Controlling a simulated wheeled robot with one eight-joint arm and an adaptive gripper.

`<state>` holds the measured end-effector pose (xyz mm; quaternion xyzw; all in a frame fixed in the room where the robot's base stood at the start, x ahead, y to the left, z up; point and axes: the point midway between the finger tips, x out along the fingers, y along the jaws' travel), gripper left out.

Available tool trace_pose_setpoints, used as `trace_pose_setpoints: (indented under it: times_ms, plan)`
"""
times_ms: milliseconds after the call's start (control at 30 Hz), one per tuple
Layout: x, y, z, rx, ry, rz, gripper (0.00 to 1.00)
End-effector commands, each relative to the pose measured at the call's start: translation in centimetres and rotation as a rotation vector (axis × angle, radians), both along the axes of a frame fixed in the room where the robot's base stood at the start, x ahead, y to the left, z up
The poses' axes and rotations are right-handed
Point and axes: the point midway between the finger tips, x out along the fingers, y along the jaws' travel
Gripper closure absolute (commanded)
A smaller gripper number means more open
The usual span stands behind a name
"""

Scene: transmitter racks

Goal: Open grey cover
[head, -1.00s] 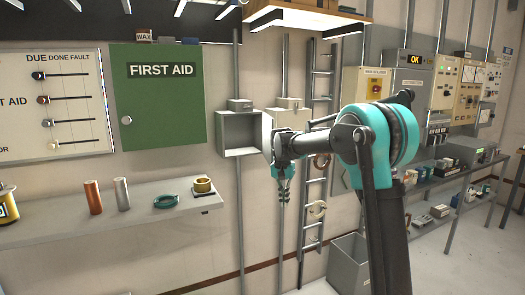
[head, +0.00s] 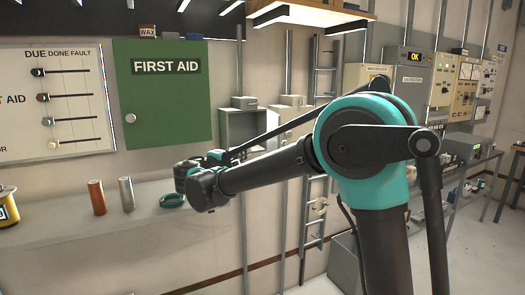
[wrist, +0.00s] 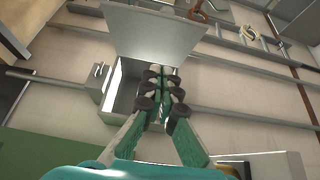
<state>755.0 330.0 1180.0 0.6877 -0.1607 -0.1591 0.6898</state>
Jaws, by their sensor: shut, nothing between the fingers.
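A grey wall box (head: 240,123) hangs right of the first aid cabinet, with its front open and its hollow inside showing. In the wrist view, the box (wrist: 127,88) has its flat grey cover (wrist: 155,38) swung out from the opening. In the head view my arm hides the lower part of the box, and the cover is hard to make out. My gripper (wrist: 163,72) is shut and empty, with its dark fingers seen in front of the box opening and near the cover's edge. I cannot tell whether they touch it.
A green first aid cabinet (head: 162,95) is left of the box. A ladder (head: 314,190) and conduits run up the wall to the right.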

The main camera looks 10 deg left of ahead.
Motion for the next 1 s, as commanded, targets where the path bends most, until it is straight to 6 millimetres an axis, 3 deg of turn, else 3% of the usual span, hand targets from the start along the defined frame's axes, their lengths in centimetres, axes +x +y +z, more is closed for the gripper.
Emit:
trace_pose_setpoints:
  times_ms: [167, 567, 733, 1000]
  plan:
    - [2.1, -1.1, 0.0, 0.000, 0.000, -0.005, 1.00]
    - [9.0, -4.6, 0.0, 0.003, 0.001, -0.006, 1.00]
    - [9.6, -6.9, 0.0, 0.003, 0.001, -0.005, 1.00]
    - [10.0, -8.2, 0.0, 0.003, 0.002, -0.003, 1.00]
